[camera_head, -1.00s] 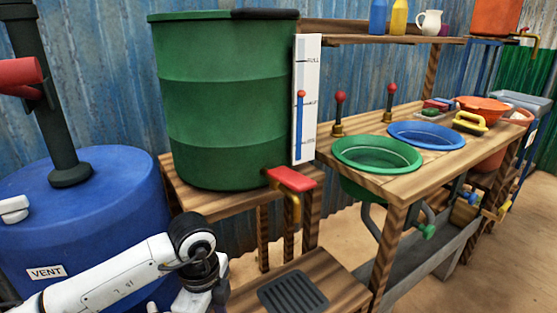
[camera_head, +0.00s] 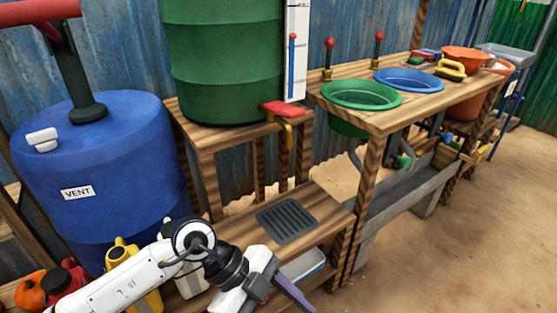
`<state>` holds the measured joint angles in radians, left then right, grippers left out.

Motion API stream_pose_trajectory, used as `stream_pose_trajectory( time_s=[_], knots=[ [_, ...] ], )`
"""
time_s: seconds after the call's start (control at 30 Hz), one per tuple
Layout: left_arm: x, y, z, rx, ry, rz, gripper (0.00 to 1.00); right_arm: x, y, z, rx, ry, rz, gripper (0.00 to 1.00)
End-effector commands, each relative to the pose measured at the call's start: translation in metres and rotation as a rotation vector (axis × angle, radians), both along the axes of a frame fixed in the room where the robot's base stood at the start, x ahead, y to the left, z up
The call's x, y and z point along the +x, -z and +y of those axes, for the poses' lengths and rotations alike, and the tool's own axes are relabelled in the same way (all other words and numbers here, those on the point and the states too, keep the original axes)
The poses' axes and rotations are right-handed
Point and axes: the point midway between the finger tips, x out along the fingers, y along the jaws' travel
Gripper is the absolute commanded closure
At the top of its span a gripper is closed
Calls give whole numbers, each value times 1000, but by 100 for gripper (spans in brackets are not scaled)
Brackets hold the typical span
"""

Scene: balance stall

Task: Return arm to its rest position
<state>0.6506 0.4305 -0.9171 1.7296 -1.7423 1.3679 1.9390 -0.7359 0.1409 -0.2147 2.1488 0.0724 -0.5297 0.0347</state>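My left arm, white with black joints, comes in from the lower left in the head view. Its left gripper (camera_head: 283,290) is low in the picture, in front of the low wooden shelf (camera_head: 325,212) with the dark drain grate (camera_head: 286,221). One dark finger shows, pointing down to the right. The other finger is not clear, so I cannot tell whether the gripper is open or shut. I see nothing held in it. My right arm and gripper are not in view.
A green barrel (camera_head: 222,65) with a red-handled tap (camera_head: 288,109) is behind. Green (camera_head: 361,95) and blue (camera_head: 408,81) basins sit in the bench. The floor at right is clear.

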Motion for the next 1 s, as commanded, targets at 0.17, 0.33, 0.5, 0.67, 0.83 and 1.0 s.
stream_pose_trajectory(
  time_s=[0.17, 0.33, 0.5, 0.67, 0.83, 1.0],
  knots=[
    [-40, -80, -76, -633, -55, 38, 43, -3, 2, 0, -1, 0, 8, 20],
    [6, -156, -60, -1131, -494, -26, 43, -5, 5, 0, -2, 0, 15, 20],
    [67, -120, 30, -1176, -1138, -77, 43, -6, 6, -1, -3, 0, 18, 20],
    [63, -27, 104, -907, -1567, -33, 43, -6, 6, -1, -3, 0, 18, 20],
    [15, 57, 147, -584, -1777, 79, 43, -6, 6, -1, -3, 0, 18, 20],
    [-49, 114, 166, -310, -1846, 216, 43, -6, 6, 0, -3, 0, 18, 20]
  ],
)
